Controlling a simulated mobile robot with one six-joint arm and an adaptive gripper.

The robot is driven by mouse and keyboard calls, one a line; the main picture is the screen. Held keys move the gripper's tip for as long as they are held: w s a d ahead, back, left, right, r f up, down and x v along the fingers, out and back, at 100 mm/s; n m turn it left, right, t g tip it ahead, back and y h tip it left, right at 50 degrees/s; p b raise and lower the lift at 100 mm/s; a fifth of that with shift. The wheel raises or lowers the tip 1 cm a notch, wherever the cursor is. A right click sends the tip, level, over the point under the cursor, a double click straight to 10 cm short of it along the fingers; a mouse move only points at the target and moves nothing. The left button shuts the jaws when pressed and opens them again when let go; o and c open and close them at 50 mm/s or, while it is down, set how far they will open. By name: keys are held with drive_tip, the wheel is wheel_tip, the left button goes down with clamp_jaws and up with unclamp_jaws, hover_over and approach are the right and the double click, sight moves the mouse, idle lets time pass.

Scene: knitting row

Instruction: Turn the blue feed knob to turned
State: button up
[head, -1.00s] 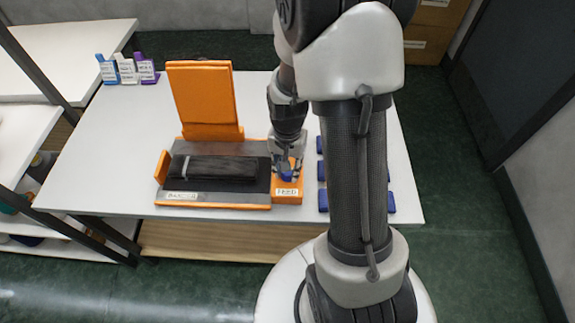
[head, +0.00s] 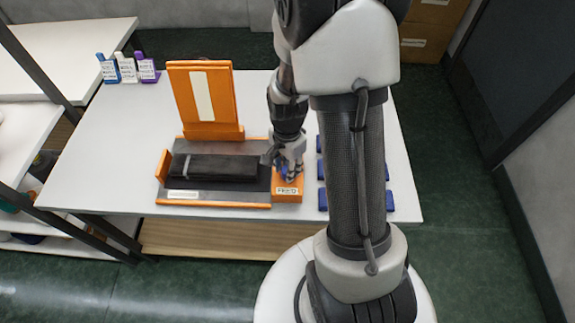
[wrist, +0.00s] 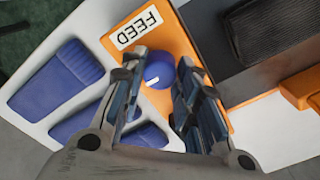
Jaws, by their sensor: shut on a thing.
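The blue feed knob (wrist: 159,67) is round with a short white mark. It sits on an orange block (head: 288,196) with a white FEED label (wrist: 138,28), at the right end of the machine. My gripper (wrist: 158,75) points down at the knob, with one finger on each side, shut on it. In the head view my gripper (head: 287,170) covers most of the knob.
The machine has a dark bed (head: 215,167) and an upright orange panel (head: 226,105) with a white strip. Several blue pieces (wrist: 70,70) lie to its right, partly behind my arm. Three small bottles (head: 128,70) stand at the back left.

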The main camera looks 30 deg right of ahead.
idle(0.3)
drive_tip(key=o, duration=1.1)
wheel_tip(320, 180, up, 12)
idle(0.4)
